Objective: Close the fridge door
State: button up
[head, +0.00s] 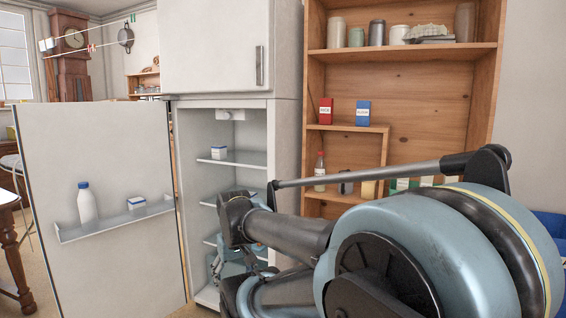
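The fridge (285,150) is white and stands in the middle of the head view. Its lower door (100,135) stands wide open to the left, its inner face toward me. A door shelf (110,226) holds a white bottle with a blue cap (86,204) and a small white and blue carton (136,203). Inside the fridge, another small carton (219,153) sits on a glass shelf. The upper door (215,45) is shut. My gripper (240,268) is low before the fridge opening, right of the open door and apart from it; my arm hides much of it.
A wooden shelf unit (400,95) with jars, a red box (326,111) and a blue box (363,112) stands right of the fridge. A table (10,200) is at the left edge, near the open door. My arm fills the lower right.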

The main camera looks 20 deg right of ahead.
aim_at(129, 267)
jog(key=z, duration=1.1)
jog(key=k, duration=1.25)
jog(key=u, duration=1.35)
jog(key=i, duration=0.9)
